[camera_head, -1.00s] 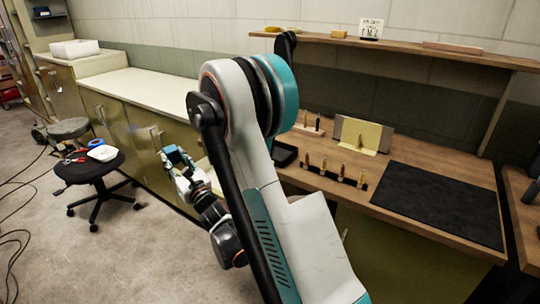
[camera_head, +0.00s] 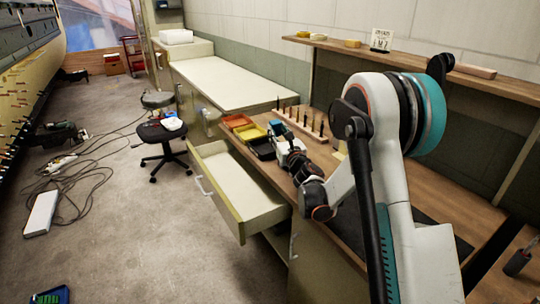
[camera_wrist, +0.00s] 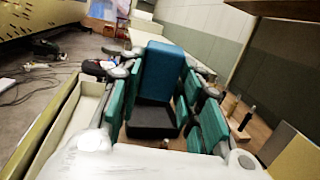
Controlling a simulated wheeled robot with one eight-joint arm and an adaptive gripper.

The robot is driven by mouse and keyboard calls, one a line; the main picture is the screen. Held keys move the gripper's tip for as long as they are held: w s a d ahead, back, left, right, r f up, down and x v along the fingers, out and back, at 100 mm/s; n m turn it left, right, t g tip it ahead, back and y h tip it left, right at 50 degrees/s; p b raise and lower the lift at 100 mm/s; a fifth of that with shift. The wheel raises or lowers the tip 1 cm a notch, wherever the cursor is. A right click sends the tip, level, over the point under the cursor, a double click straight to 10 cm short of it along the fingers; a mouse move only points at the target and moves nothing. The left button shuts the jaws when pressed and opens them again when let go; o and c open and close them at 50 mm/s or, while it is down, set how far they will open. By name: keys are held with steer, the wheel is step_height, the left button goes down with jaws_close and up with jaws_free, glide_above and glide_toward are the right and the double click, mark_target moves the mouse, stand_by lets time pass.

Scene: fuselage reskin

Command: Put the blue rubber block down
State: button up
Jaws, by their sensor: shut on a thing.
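The blue rubber block (camera_wrist: 164,70) stands upright between the teal fingers of my gripper (camera_wrist: 160,82) in the wrist view. My gripper is shut on it. A black bin (camera_wrist: 153,120) shows below and nearer than the block in that view. In the head view my gripper (camera_head: 279,134) is over the left part of the wooden workbench (camera_head: 300,110), beside the black bin (camera_head: 262,149).
An open, seemingly empty drawer (camera_head: 235,188) juts out under the bench. Red (camera_head: 237,121) and yellow (camera_head: 249,132) bins stand beside the black one. A rack (camera_head: 300,122) of upright tools is behind my gripper. A stool (camera_head: 162,131) and floor cables (camera_head: 85,185) are to the left.

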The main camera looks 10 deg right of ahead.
steer(key=w+a+r+g+p, duration=0.1)
steer(key=w+a+r+p, duration=0.15)
steer(key=w+r, duration=0.65)
steer(key=shift+y, duration=0.4)
steer(key=f+b, duration=0.1)
steer(key=f, duration=0.6)
steer(key=w+f+b, duration=0.1)
steer(key=f+b, duration=0.1)
steer(key=f, duration=0.5)
steer(key=w+f+b, duration=0.1)
steer(key=f+b, duration=0.1)
steer(key=f, duration=0.5)
steer(key=shift+f, duration=0.25)
steer(key=shift+f, duration=0.1)
steer(key=shift+f+b, duration=0.4)
steer(key=shift+b, duration=0.2)
steer(key=o, duration=0.6)
steer(key=shift+r, duration=0.1)
steer(key=shift+o, duration=0.2)
